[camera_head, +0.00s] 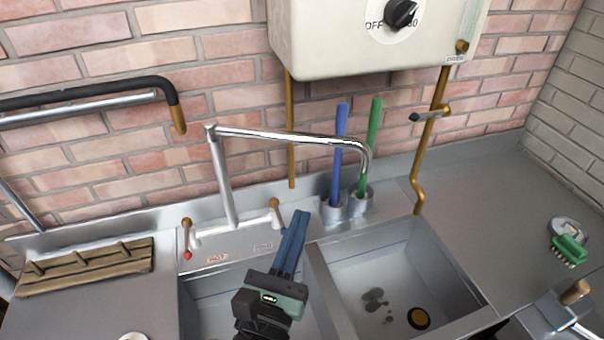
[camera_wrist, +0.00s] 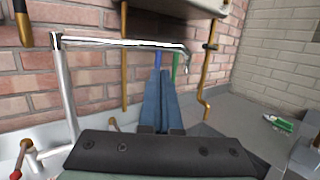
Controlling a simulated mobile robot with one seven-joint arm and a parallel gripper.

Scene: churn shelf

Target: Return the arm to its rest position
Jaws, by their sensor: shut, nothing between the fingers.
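My gripper (camera_head: 297,232) is over the left sink basin in the head view, with its blue fingers pointing up toward the back wall. The fingers lie together, with nothing between them. In the wrist view the shut blue fingers (camera_wrist: 156,95) point away from me, toward the handles at the back. The chrome swivel tap (camera_head: 290,136) stands behind the gripper, and its spout passes above and beyond the fingertips in the head view. I cannot tell the exact gap between fingers and spout.
A blue handle (camera_head: 339,150) and a green handle (camera_head: 371,145) stand in metal cups behind the basins. A cream water heater (camera_head: 340,50) hangs above. The right basin (camera_head: 385,275) is open. A green brush (camera_head: 569,249) lies on the right counter; a wooden rack (camera_head: 85,266) is at left.

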